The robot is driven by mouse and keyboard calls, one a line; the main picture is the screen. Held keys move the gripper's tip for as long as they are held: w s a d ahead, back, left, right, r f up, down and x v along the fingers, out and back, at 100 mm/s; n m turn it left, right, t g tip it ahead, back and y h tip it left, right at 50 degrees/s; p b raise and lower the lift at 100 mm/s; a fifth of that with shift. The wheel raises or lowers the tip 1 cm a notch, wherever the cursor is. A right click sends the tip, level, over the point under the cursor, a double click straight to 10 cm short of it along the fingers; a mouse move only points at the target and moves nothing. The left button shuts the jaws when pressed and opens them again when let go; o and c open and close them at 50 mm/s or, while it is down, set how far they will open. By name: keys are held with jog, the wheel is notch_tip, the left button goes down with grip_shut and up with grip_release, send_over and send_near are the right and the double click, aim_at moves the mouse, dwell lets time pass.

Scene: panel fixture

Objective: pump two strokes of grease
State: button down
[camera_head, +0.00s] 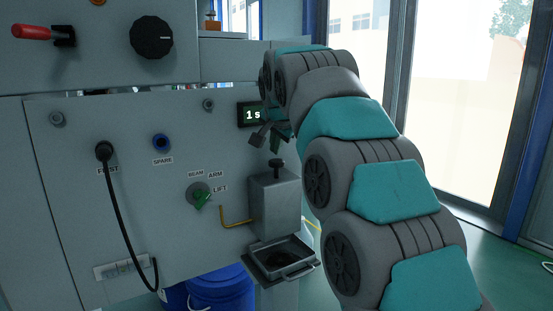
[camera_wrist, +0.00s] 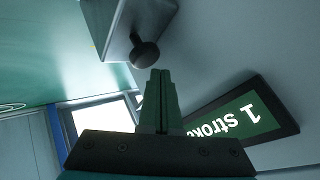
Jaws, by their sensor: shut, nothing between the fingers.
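The grease pump is a grey box (camera_head: 275,203) on the panel, with a black knob (camera_head: 277,167) on a short stem on its top. A yellow bent tube (camera_head: 236,222) comes out of its left side. In the wrist view the box (camera_wrist: 108,28) is at the top and its knob (camera_wrist: 145,54) points toward my fingers. My gripper (camera_head: 272,138) is above the knob, partly hidden by my arm. In the wrist view my gripper (camera_wrist: 160,72) is shut and empty, its tips close to the knob; contact is unclear. The display (camera_wrist: 240,113) reads "1 stroke", its end covered.
A black tray (camera_head: 283,259) with a handle stands below the pump. A blue drum (camera_head: 220,288) stands below.

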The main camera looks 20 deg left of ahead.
aim_at(276, 162)
jog(key=shift+r, duration=0.15)
notch_tip(276, 162, up, 3)
jog(key=shift+f+p, duration=0.1)
jog(key=shift+p, duration=1.1)
jog(key=shift+r, duration=0.95)
jog(key=s+d+f+n+g+h, duration=0.1)
jog(key=s+d+f+g, duration=0.1)
jog(key=s+d+f, duration=0.5)
jog(key=s+d+f+n+g+h, duration=0.15)
jog(key=d+f, duration=0.25)
jog(key=d, duration=0.6)
jog(key=s+d+f+g+h, duration=0.1)
jog(key=s+d+f, duration=0.4)
jog(key=d, duration=0.4)
jog(key=s+d+f+g, duration=0.2)
jog(key=s+d+f, duration=0.2)
jog(key=s, duration=0.6)
jog(key=s+d+f+n+g, duration=0.1)
jog(key=s+d+f, duration=0.3)
jog(key=s+f, duration=0.4)
jog(key=s+d+f+g, duration=0.2)
jog(key=s+d+f, duration=0.2)
jog(key=s, duration=0.9)
notch_tip(276, 162, down, 3)
jog(key=shift+r+g, duration=0.1)
jog(key=shift+g, duration=0.25)
